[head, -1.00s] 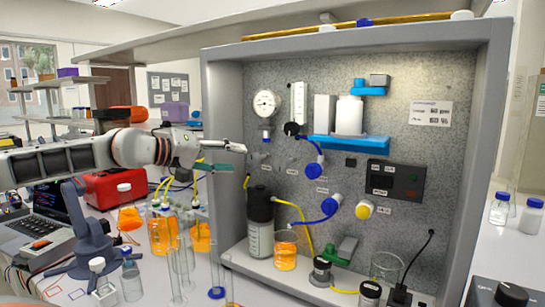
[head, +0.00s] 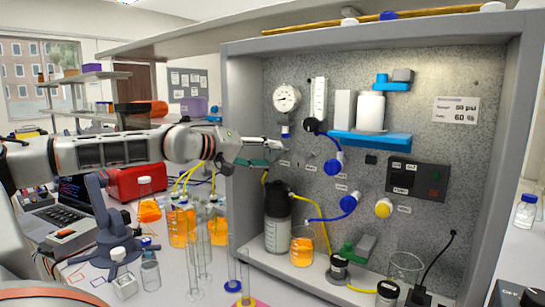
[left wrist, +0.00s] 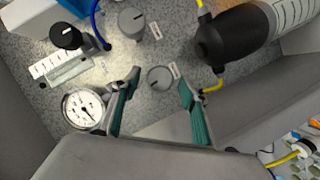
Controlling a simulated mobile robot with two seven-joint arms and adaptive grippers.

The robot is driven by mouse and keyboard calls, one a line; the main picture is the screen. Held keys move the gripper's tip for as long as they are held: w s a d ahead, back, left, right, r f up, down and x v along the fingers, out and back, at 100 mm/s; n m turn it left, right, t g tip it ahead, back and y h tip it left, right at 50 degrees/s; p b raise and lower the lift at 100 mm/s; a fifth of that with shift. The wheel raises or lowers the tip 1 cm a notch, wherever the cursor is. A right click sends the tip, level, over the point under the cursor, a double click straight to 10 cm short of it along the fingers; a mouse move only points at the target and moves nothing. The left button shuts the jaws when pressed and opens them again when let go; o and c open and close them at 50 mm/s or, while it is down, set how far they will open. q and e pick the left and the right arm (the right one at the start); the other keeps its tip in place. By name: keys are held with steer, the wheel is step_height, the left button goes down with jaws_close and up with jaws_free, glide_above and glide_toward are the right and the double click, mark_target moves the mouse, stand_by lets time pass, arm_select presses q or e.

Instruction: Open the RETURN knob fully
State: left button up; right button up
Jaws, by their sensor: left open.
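My left gripper (head: 272,152) is open in front of the rig's back panel, below the pressure gauge. In the left wrist view its two teal-padded fingers (left wrist: 158,80) point at the panel. A grey round knob (left wrist: 160,79) with a dark pointer line shows between the fingertips, apparently not gripped. A second grey knob (left wrist: 132,22) is beside it, outside the fingers. Each has a small label too small to read, so I cannot tell which is RETURN. In the head view the gripper hides part of this area. My right gripper is not in view.
The pressure gauge (head: 286,97) is close above the gripper, and also beside one finger in the left wrist view (left wrist: 83,108). A black-capped bottle (head: 277,232) with yellow tubing stands below. Blue valves (head: 333,167) are to the right. The frame's left wall (head: 237,200) is close to the arm.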

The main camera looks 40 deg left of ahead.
arm_select(q)
steer(key=shift+x, duration=1.05)
steer(key=c, duration=1.1)
